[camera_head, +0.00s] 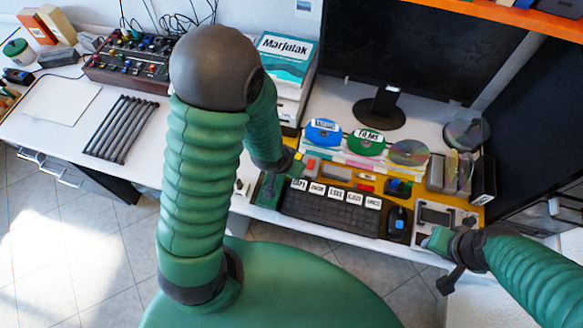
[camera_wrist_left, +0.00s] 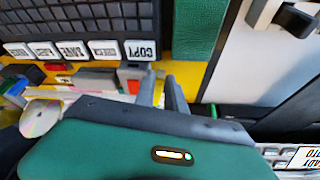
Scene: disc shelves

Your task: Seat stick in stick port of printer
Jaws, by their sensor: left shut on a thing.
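My left gripper (camera_head: 296,169) is low over the left end of the yellow mat, behind the keyboard. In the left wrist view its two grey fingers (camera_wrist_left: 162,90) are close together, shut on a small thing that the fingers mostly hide. I cannot make out whether it is the stick. A white boxy device (camera_head: 290,108) under the "Marjulak" box stands just behind the left gripper; I cannot tell whether it is the printer. No stick port can be made out. My right gripper (camera_head: 432,241) is at the mat's right front corner, and its jaws are unclear.
The keyboard (camera_head: 330,208) with white labels lies in front of the left gripper, beside a green pad (camera_head: 268,192). A mouse (camera_head: 397,222), upright discs (camera_head: 366,142) and a monitor (camera_head: 385,105) stand around. A control box (camera_head: 130,62) and dark rods (camera_head: 120,128) lie at left.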

